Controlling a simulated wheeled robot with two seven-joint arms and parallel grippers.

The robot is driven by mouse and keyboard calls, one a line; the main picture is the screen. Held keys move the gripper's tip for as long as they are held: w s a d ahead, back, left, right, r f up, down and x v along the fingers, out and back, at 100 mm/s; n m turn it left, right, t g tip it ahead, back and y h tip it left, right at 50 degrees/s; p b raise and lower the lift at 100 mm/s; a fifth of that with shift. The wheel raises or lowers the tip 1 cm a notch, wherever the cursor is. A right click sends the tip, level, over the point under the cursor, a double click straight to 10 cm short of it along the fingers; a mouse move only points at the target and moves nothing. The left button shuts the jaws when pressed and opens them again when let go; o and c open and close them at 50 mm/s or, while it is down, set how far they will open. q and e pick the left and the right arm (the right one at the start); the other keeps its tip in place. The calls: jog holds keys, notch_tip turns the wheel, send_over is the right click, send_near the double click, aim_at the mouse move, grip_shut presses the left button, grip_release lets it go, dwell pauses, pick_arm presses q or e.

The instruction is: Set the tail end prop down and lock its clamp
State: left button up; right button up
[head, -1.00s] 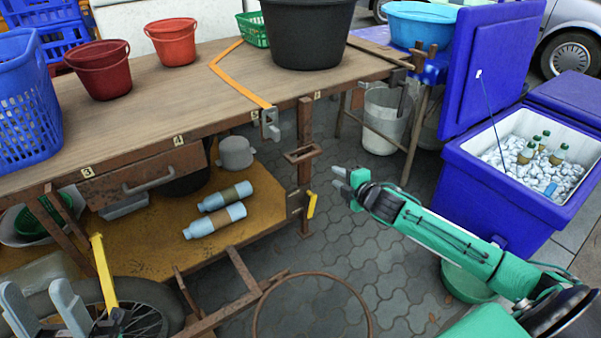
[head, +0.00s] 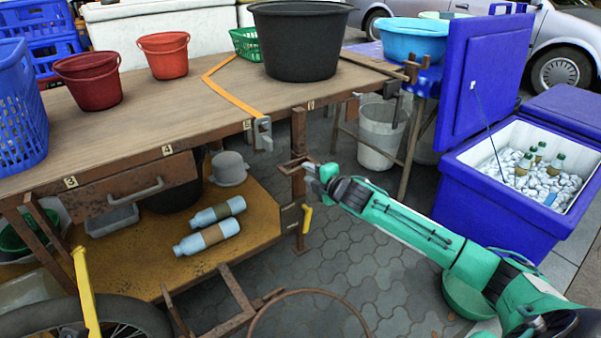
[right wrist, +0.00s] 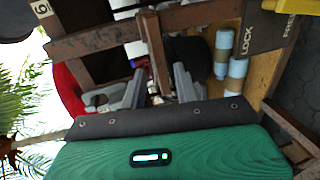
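The tail end prop (head: 299,138) is a rusty upright post at the cart's near-right corner, with a rusty bracket-like handle (head: 290,168). Its lower end is close to the paving; I cannot tell if it touches. The clamp (head: 291,216) is on the post at shelf height, with a yellow lever (head: 307,219) hanging down. In the right wrist view a dark plate (right wrist: 268,28) reads LOCK and FREE, with a bit of yellow lever at its edge. My right gripper (head: 314,171) is at the handle; its parted fingers straddle a rusty bar (right wrist: 157,55), with gaps visible. My left gripper is out of view.
The cart tabletop (head: 130,125) holds buckets and a black tub (head: 300,45). Two bottles (head: 207,238) lie on the lower shelf. A blue ice chest (head: 500,205) stands right of my arm. A rusty hoop (head: 310,275) is low in front. Paving around the prop is clear.

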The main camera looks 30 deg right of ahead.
aim_at(300, 169)
jog(key=shift+b+x, duration=0.75)
jog(key=shift+x, duration=1.9)
grip_shut()
